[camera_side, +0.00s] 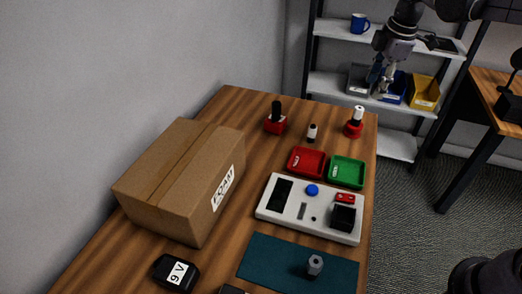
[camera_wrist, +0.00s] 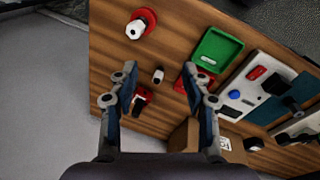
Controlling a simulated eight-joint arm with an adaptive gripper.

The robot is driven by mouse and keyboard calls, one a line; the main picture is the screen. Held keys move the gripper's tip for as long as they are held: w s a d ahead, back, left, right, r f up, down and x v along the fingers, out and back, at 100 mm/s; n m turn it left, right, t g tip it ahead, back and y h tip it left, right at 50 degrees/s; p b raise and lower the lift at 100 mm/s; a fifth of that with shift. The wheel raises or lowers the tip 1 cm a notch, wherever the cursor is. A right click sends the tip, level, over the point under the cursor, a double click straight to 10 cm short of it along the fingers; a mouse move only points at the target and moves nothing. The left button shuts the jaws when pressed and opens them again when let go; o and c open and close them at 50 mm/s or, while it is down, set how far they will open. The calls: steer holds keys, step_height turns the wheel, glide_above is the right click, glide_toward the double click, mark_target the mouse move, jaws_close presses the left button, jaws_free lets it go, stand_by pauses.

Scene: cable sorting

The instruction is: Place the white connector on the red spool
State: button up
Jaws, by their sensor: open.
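A red spool (camera_side: 353,130) stands near the table's far right corner with a white piece (camera_side: 358,114) upright on top. In the wrist view this red spool (camera_wrist: 147,18) is at upper left, its white piece (camera_wrist: 135,30) facing the camera. A small white cylinder with dark ends (camera_side: 312,132) stands left of it; it also shows in the wrist view (camera_wrist: 158,76). I cannot tell which white part is the connector. My gripper (camera_side: 381,86) is open, empty and raised above the far end of the table. In the wrist view my gripper (camera_wrist: 160,72) has its fingers wide apart.
A red piece with a black top (camera_side: 276,122) stands at the far left. A red tray (camera_side: 294,167) and a green tray (camera_side: 346,183) lie nearer. A white panel (camera_side: 313,232), a cardboard box (camera_side: 160,180) and a teal mat (camera_side: 270,262) follow. Shelving (camera_side: 330,84) stands behind.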

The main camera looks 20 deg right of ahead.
steer(key=s+a+f+m+t, duration=0.2)
steer(key=s+a+f+m, duration=0.1)
steer(key=s+m, duration=0.3)
steer(key=s+a+f+m+t, duration=0.3)
steer(key=s+m, duration=0.4)
steer(key=s, duration=0.4)
steer(key=shift+s+a+f, duration=0.15)
steer(key=shift+s+f, duration=0.05)
steer(key=shift+f, duration=0.15)
